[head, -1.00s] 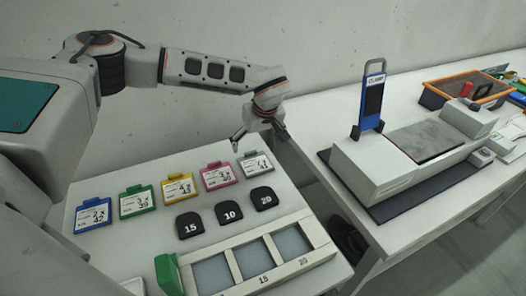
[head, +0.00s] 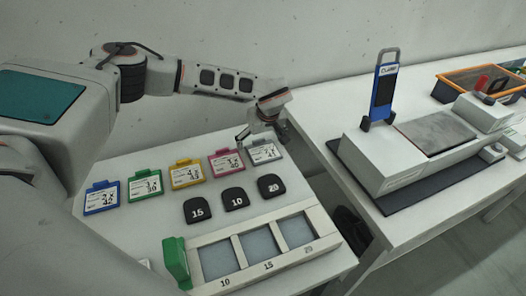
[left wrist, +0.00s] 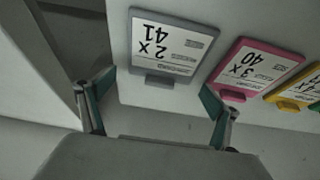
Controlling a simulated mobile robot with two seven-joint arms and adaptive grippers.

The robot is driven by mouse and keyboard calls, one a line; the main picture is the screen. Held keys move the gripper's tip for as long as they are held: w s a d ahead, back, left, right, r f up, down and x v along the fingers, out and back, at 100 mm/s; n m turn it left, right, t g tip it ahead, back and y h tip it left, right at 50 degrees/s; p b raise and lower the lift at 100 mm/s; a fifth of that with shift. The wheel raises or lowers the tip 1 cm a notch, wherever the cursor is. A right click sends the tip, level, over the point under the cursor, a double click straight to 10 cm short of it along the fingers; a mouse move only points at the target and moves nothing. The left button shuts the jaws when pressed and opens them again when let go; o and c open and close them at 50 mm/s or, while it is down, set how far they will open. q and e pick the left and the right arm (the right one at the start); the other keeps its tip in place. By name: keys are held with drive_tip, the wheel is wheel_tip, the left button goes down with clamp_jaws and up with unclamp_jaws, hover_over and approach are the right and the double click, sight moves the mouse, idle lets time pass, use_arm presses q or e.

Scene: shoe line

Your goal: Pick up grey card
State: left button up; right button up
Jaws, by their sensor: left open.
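The grey card (head: 264,152) lies on the white table at the right end of a row of coloured cards. In the left wrist view the grey card (left wrist: 170,45) shows a white label reading "2 x 41", with its grey tab towards my gripper. My left gripper (head: 262,138) is over the back edge of the grey card and partly hides it. In the left wrist view the fingers of my left gripper (left wrist: 158,105) are spread apart, with the card's tab ahead of the gap and nothing between them. My right gripper is not in view.
The pink card (head: 226,164) lies close beside the grey one; yellow, green and blue cards follow leftward. Black numbered pieces (head: 236,199) and a framed tray (head: 171,244) lie in front. A second table at right carries a machine (head: 385,165) with a blue clamp sign.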

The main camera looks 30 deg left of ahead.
use_arm(q)
drive_tip(key=c, duration=1.2)
drive_tip(key=shift+r, duration=0.15)
